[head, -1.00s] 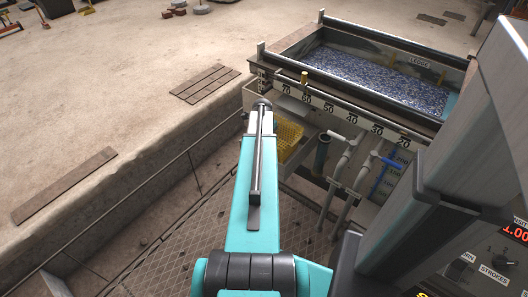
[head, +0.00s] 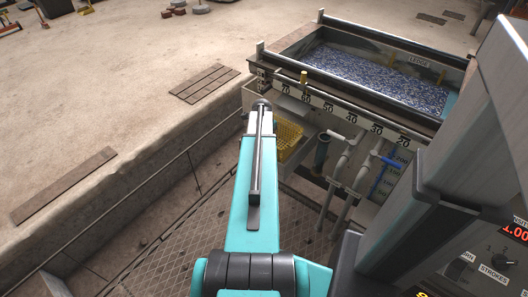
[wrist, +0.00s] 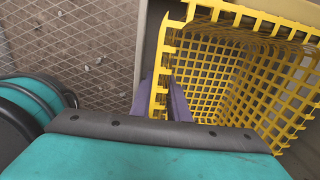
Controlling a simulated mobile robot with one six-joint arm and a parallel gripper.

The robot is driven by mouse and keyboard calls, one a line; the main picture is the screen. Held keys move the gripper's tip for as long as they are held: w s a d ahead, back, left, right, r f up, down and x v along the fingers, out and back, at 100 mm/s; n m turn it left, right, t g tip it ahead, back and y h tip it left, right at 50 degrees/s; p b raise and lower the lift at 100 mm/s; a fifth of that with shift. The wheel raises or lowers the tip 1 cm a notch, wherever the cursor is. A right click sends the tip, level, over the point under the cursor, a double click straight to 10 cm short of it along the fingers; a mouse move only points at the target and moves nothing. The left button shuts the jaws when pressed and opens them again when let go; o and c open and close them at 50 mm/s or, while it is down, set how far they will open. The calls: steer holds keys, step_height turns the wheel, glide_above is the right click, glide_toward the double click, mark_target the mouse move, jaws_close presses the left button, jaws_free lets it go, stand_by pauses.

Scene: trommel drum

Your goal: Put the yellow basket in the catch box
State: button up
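The yellow basket (wrist: 235,75) is an open plastic grid that fills the right of the wrist view. In the head view, the basket (head: 289,134) shows partly behind my arm, below the tank's left end. The purple fingers of my gripper (wrist: 161,98) stand on either side of the basket's near-left wall, close against it. The fingertips are hidden in the head view. A pale straight edge (wrist: 139,60) runs just left of the basket. I cannot tell whether it belongs to the catch box, and no label names that box.
A tank (head: 380,80) of blue-grey material, with a numbered scale along its front, stands behind the basket. Pipes with white and blue valve handles (head: 385,161) are to the right. A mesh walkway (head: 165,250) lies below left. A grey column and control panel (head: 490,262) stand at the right.

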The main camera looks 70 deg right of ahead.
step_height(320, 180, up, 14)
steer(key=p, duration=0.3)
steer(key=shift+w+a, duration=0.15)
steer(key=shift+a, duration=0.3)
step_height(320, 180, up, 10)
steer(key=p, duration=0.8)
stand_by(0.6)
steer(key=shift+f, duration=0.1)
stand_by(0.4)
